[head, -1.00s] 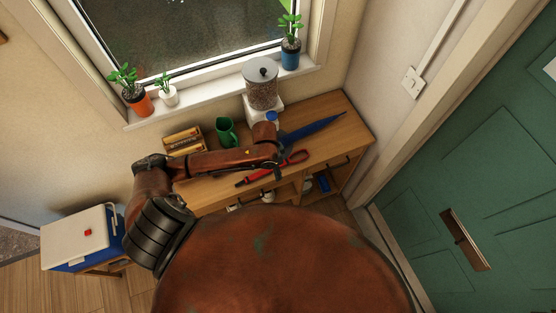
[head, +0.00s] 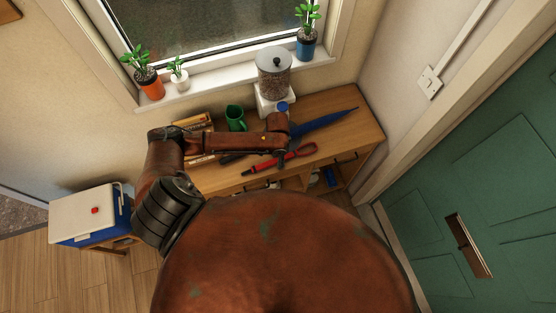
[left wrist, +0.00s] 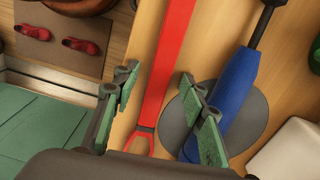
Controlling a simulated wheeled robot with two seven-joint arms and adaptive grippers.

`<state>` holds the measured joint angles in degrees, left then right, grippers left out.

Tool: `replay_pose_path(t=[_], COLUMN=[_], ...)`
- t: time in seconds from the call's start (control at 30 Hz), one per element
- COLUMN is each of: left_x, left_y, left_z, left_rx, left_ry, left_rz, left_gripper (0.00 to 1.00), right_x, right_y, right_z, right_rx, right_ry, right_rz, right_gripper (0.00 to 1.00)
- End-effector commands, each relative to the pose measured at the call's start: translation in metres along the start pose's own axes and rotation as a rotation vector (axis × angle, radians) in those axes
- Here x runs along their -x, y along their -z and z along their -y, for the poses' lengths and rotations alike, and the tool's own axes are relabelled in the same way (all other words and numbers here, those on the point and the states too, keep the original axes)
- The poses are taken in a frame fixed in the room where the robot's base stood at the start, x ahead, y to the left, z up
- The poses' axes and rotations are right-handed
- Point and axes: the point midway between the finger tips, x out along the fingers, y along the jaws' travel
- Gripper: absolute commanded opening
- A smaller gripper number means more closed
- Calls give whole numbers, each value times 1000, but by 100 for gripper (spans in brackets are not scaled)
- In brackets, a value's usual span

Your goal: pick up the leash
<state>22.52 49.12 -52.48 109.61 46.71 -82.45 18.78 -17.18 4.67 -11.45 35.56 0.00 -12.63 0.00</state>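The red leash (head: 262,168) lies on the wooden table (head: 350,112), its looped end toward the right. In the left wrist view the leash (left wrist: 168,65) runs as a red strap between my finger pads, with the loop near the bottom. My left gripper (head: 283,161) is over the leash. In the left wrist view its fingers (left wrist: 158,82) are apart, one on each side of the strap, and not closed on it. I cannot tell the exact height above the table. My forearm hides part of the table. My right gripper is not in view.
A blue umbrella (head: 328,121) lies close behind the leash. A food dispenser (head: 274,78) and a green jug (head: 236,118) stand farther back. A grey round patch (left wrist: 176,118) shows beside the leash. A green door (head: 490,190) is at the right.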

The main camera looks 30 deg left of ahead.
Motion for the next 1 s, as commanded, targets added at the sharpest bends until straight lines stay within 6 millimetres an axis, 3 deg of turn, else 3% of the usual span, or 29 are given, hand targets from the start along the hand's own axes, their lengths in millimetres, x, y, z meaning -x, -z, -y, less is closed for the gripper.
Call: replay_pose_path(t=[0.17, 0.7, 1.0], left_x=[0, 0, 0], left_y=[0, -1, -1], left_z=[0, 0, 0], left_rx=[0, 1, 1], left_ry=[0, 0, 0], left_rz=[0, 0, 0], left_gripper=[38, 1, 0], right_x=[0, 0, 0], right_y=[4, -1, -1], right_z=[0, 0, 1], right_rx=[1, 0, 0], right_ry=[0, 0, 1], right_rz=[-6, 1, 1], right_gripper=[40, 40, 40])
